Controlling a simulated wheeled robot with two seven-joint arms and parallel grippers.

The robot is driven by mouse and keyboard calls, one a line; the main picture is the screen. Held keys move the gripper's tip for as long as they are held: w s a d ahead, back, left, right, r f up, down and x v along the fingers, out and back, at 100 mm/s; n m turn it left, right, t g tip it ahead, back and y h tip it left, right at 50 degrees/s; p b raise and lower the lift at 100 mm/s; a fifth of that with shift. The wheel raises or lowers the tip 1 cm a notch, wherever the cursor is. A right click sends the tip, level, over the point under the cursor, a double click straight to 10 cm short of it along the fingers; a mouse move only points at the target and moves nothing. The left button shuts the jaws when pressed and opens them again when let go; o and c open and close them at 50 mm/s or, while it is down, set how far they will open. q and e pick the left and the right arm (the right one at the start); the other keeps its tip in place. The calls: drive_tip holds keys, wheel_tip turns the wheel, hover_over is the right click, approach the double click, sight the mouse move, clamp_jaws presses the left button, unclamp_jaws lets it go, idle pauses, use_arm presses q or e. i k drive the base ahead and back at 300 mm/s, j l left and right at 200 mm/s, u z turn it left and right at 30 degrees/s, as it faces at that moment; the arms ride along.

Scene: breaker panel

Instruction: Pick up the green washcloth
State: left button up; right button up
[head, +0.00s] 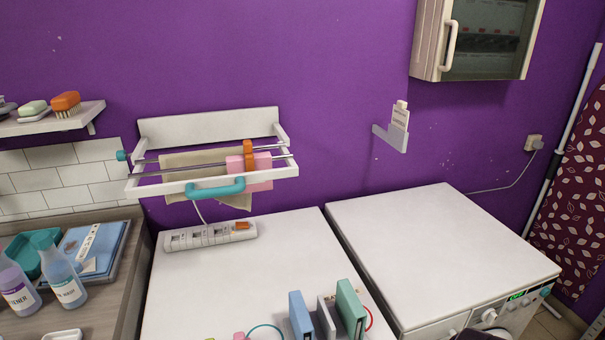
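A flat green piece (351,309), which may be the green washcloth, stands upright on the white top at the bottom of the head view. It is beside a grey-white piece (326,317) and a blue piece (301,316), also upright. Their lower parts are cut off by the frame edge. I cannot tell for sure that the green piece is cloth. On the wall rack hang a beige cloth (178,164) and a pink cloth (262,161); no green cloth hangs there.
The white wall rack (209,125) has a teal handle (216,189) and juts over the left white top (270,270). A power strip (210,236) lies at its back. The right white top (430,255) is bare. Bottles (66,278) stand on the left counter. A cabinet (478,40) hangs upper right.

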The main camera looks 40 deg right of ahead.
sight(349, 308)
drive_tip(key=z, duration=1.75)
